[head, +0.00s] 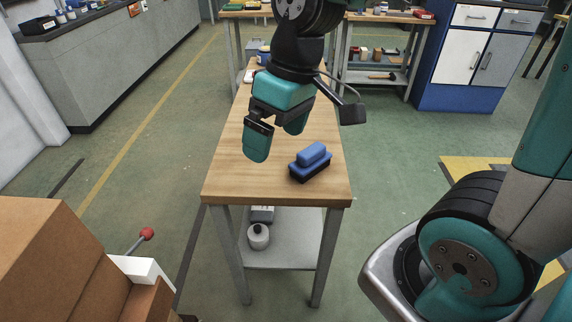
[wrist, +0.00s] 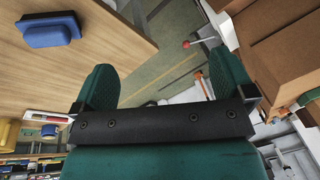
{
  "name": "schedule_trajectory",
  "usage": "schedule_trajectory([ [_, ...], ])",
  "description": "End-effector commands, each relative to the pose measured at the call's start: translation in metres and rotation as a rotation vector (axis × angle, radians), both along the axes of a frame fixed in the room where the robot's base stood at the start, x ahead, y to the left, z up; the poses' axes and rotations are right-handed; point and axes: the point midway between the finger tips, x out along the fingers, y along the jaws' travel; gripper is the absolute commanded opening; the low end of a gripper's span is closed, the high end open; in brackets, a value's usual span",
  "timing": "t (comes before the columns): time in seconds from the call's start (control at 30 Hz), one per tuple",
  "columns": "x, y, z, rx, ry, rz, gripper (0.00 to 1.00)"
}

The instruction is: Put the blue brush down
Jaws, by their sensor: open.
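The blue brush (head: 311,160) rests on the wooden table (head: 230,180), near its front right corner. It has a lighter blue grip on top and a dark lower edge. In the wrist view the brush (wrist: 48,30) lies at the upper left on the table top. My gripper (head: 275,142) is open and empty, above the table and to the left of the brush, apart from it. In the wrist view my gripper's two green fingers (wrist: 109,85) are spread wide with nothing between them.
Further back on the table are a few small items, partly hidden by my arm. A lower shelf (head: 285,250) holds a white container (head: 258,237). Brown boxes (head: 50,260) stand at the lower left, near a red-knobbed lever (head: 147,234). A blue cabinet (head: 470,97) stands at the back right.

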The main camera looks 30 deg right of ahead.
Motion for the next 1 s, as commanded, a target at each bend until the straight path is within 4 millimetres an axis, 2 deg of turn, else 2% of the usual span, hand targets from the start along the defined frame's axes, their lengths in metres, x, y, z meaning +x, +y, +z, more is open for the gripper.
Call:
schedule_trajectory([
  [0.03, -0.028, 0.018, 0.008, 0.032, -0.008, 0.049, 1.00],
  [0.1, -0.059, 0.036, 0.013, 0.071, -0.005, 0.098, 1.00],
  [0.2, -0.089, 0.049, 0.017, 0.108, 0.000, 0.144, 1.00],
  [0.27, -0.098, 0.053, 0.018, 0.119, 0.003, 0.159, 1.00],
  [0.53, -0.102, 0.054, 0.018, 0.123, 0.005, 0.161, 1.00],
  [0.7, -0.101, 0.054, 0.038, 0.123, 0.005, 0.161, 1.00],
  [1.0, -0.101, 0.054, 0.034, 0.122, 0.004, 0.160, 1.00],
])
